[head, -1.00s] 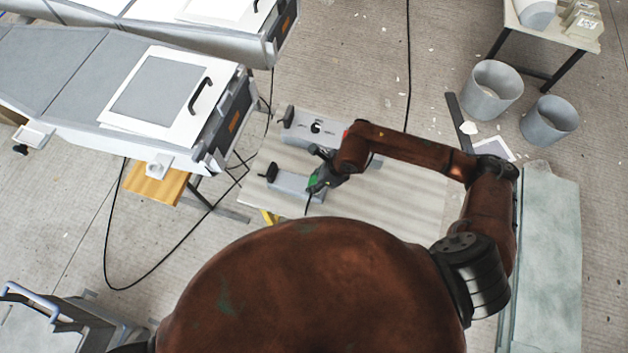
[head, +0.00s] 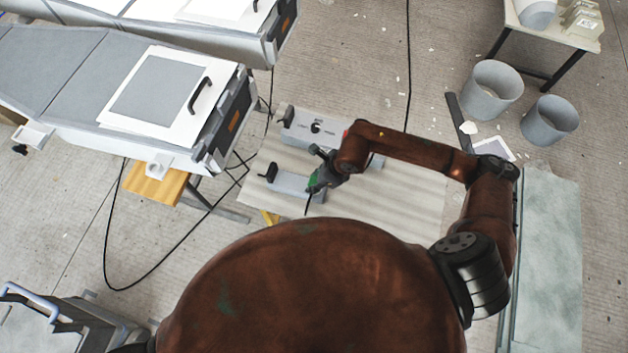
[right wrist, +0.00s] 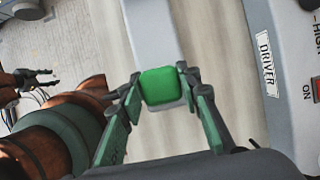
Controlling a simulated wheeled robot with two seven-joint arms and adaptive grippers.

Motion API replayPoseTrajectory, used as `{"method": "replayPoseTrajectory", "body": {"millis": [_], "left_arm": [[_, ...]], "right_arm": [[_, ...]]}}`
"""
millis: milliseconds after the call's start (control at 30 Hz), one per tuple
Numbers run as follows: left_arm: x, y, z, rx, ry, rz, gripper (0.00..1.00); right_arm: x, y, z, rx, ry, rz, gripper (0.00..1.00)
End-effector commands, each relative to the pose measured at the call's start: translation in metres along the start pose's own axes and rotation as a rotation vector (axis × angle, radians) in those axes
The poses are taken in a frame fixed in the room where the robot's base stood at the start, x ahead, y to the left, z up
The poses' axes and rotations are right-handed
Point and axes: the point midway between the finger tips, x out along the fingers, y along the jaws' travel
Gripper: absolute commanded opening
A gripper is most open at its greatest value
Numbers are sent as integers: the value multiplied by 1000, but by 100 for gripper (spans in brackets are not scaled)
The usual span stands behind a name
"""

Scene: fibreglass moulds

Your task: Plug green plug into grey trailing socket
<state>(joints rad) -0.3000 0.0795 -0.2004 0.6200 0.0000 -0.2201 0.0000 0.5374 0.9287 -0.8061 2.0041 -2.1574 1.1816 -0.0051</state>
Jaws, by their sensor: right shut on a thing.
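My right gripper (head: 316,186) is shut on the green plug (right wrist: 160,86), gripping it from both sides in the right wrist view. The grey trailing socket (head: 292,184) is a long light-grey block on the bench, with a black part at its far left end. It also shows in the right wrist view (right wrist: 151,35), running away beyond the plug. The plug is over the socket's near end; I cannot tell whether it is seated or just above. My left gripper (right wrist: 50,78) shows at the left of the right wrist view, open and empty.
A grey driver box (head: 300,127) with a switch stands behind the socket on the bench (head: 410,200). The bench's right part is clear. A black cable (head: 107,245) loops on the floor at left. Two grey bins (head: 550,121) stand at right.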

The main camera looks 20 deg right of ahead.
Motion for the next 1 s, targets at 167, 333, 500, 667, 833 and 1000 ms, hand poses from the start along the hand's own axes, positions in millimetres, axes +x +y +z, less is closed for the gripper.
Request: {"method": "replayPoseTrajectory", "body": {"millis": [167, 333, 500, 667, 833, 1000], "left_arm": [[0, 0, 0, 0, 0, 0, 40], [1, 0, 0, 0, 0, 0, 40], [3, 0, 1, 0, -1, 0, 40], [5, 0, 2, 0, -2, 0, 40], [8, 0, 2, 0, -3, 0, 40], [8, 0, 2, 0, -3, 0, 40]], "right_arm": [[0, 0, 0, 0, 0, 0, 10], [1, 0, 0, 0, 0, 0, 10], [4, 0, -2, 0, 0, 0, 10], [6, 0, -3, 0, 0, 0, 10], [10, 0, -4, 0, 0, 0, 10], [10, 0, -4, 0, 0, 0, 38]]}}
